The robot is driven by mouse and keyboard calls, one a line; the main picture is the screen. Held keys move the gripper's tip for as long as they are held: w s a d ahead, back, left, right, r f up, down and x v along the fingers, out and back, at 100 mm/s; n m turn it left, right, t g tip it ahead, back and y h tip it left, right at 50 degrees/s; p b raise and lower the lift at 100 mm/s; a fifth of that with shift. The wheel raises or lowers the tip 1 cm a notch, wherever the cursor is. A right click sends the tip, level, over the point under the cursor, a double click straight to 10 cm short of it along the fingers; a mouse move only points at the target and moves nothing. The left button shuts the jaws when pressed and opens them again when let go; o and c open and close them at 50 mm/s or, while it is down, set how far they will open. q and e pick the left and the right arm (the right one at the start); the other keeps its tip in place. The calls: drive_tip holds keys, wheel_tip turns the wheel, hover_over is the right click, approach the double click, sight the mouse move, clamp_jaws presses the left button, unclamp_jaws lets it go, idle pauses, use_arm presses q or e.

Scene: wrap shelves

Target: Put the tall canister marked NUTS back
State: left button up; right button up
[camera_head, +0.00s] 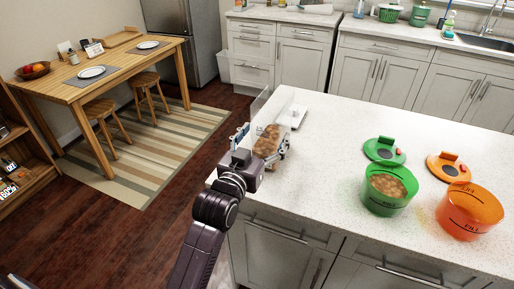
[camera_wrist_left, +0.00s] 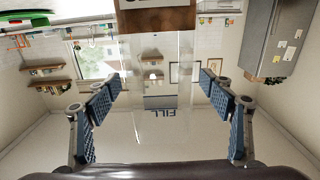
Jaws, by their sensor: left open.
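The tall clear canister (camera_head: 270,139), part filled with brown nuts, stands at the left end of the white counter in the head view. In the left wrist view the clear canister (camera_wrist_left: 162,75) shows upside down between the fingers, with a FILL mark on its wall. Its brown contents and part of a dark label are at the top edge. My left gripper (camera_head: 262,147) is open, with one finger on either side of the canister. The fingers (camera_wrist_left: 160,98) look apart from its walls. My right gripper is not in view.
A green canister (camera_head: 386,205) with nuts and an orange canister (camera_head: 468,222) stand at the counter's right. A green lid (camera_head: 384,151) and an orange lid (camera_head: 448,167) lie behind them. A flat pale item (camera_head: 299,118) lies behind the clear canister. The counter's middle is clear.

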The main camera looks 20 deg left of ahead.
use_arm(q)
drive_tip(key=s, duration=0.6)
drive_tip(key=shift+a+b, duration=0.1)
drive_tip(key=shift+b, duration=0.25)
